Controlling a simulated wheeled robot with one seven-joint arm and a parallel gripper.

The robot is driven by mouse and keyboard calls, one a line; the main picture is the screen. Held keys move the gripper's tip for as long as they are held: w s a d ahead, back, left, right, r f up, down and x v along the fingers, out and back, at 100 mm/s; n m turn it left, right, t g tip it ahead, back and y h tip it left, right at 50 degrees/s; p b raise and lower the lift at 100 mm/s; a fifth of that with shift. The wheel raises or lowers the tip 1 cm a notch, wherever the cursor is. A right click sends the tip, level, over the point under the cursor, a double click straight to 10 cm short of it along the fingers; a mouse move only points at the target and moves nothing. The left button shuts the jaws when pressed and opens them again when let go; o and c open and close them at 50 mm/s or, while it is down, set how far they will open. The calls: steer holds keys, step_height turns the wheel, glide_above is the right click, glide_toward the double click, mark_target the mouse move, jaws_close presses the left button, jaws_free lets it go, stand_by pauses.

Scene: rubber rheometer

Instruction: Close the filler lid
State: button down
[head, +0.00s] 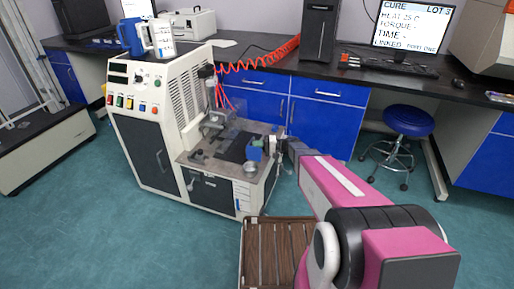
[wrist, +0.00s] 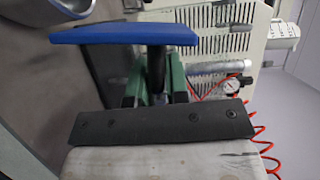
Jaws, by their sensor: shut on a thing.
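My gripper (head: 273,146) is over the right part of the machine's work deck (head: 222,176), beside a small blue piece (head: 254,153). In the wrist view, my gripper (wrist: 157,88) has its green fingers shut around a dark upright stem (wrist: 156,66). A wide blue bar (wrist: 125,34) sits across the top of this stem. The fingers hide the stem's lower part. I cannot make out a separate filler lid or its opening, nor tell whether the blue-topped piece is the lid.
A small metal cup (head: 250,169) stands on the deck's front right. The white machine cabinet (head: 150,125) rises to the left. Red coiled hoses (head: 262,59) run behind. A slatted wooden platform (head: 275,250) lies in front. A blue stool (head: 409,121) is at right; open floor lies left.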

mark_target(254, 150)
steer(key=s+n, duration=0.1)
steer(key=r+n+h, duration=0.1)
steer(key=s+a+n+t+h, duration=0.1)
steer(key=n, duration=0.1)
steer(key=shift+s+r, duration=0.3)
steer(key=shift+s+a+r+n+t+h, duration=0.1)
steer(key=shift+s+r+n+t+h, duration=0.1)
steer(key=shift+s+n, duration=0.3)
steer(key=shift+s+a+r+n+t+h, duration=0.1)
steer(key=shift+s+n+t+h, duration=0.15)
steer(key=shift+n, duration=0.35)
steer(key=shift+s+a+n+t+h, duration=0.3)
steer(key=shift+s+n+t+h, duration=0.15)
steer(key=shift+s+n, duration=0.5)
steer(key=n, duration=0.1)
steer(key=s+n+t, duration=0.1)
steer(key=s+a+f+n, duration=0.1)
steer(key=shift+s+t+h, duration=0.15)
steer(key=shift+t+h, duration=0.25)
steer(key=shift+s+a+f+n+t+h, duration=0.1)
steer(key=shift+s+f+n+t+h, duration=0.2)
steer(key=shift+n, duration=0.25)
steer(key=shift+s+a+f+n+t+h, duration=0.15)
steer(key=shift+s+n+t, duration=0.15)
steer(key=shift+n+t, duration=0.15)
steer(key=shift+s+a+f+n+t, duration=0.1)
steer(key=shift+s+f+n+t, duration=0.15)
steer(key=shift+f+n+t, duration=0.3)
steer(key=shift+r, duration=0.1)
